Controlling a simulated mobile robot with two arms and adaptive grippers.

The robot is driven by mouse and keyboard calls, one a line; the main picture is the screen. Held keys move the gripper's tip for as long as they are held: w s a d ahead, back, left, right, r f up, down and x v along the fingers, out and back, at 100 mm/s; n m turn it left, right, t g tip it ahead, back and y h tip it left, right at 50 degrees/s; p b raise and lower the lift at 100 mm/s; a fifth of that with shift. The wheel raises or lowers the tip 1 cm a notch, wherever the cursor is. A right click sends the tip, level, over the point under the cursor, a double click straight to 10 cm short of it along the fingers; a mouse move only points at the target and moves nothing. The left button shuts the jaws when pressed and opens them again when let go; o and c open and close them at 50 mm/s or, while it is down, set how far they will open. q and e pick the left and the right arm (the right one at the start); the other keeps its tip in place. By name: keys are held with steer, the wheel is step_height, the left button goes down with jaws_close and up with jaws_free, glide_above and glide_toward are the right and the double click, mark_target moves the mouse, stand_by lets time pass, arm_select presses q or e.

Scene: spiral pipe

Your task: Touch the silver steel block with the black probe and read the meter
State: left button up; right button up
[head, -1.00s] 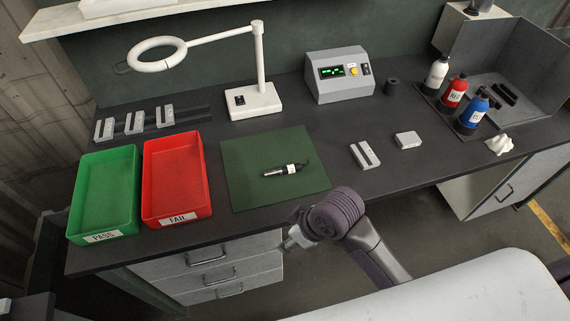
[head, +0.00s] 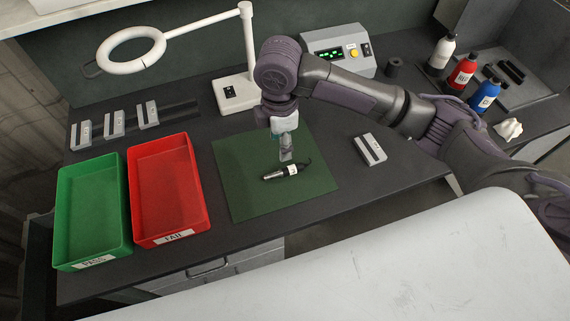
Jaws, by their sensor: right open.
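The black probe (head: 273,175), with a white label, lies on the green mat (head: 240,195). My right gripper (head: 286,158) points down just above the probe, open and empty; I cannot tell whether it touches it. A slotted silver-grey block (head: 370,149) lies on the bench right of the mat. A plainer pale block seen earlier beside it is hidden behind my right arm; I cannot tell which is the steel block. The grey meter (head: 366,66) stands at the back with a lit green display, partly covered by my arm, its digits too small to read. My left gripper is out of view.
A green tray (head: 60,215) and a red tray (head: 135,200) stand at the left. Several slotted blocks (head: 114,124) lie behind them. A white ring lamp (head: 235,92) stands behind the mat. Bottles, one of them red (head: 462,72), stand at the right.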

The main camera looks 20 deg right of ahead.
glide_above(283, 170)
steer(key=f, duration=0.6)
steer(key=shift+s+a+f+p, duration=0.1)
steer(key=shift+a+f+p, duration=0.1)
steer(key=shift+a+p, duration=0.1)
steer(key=shift+f, duration=0.55)
steer(key=shift+d+f+p, duration=0.15)
steer(key=shift+f+p, duration=0.15)
steer(key=shift+f, duration=0.05)
steer(key=f, duration=0.1)
steer(key=f+p, duration=0.1)
steer(key=f, duration=0.1)
steer(key=shift+d+f, duration=0.2)
steer(key=shift+f, duration=0.45)
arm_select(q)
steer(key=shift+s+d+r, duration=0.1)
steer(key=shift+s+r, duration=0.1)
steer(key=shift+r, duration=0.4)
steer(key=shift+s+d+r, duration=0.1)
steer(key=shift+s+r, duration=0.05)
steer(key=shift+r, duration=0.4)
arm_select(e)
steer(key=shift+c, duration=0.2)
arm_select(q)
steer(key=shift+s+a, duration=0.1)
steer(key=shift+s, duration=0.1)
arm_select(e)
jaws_close()
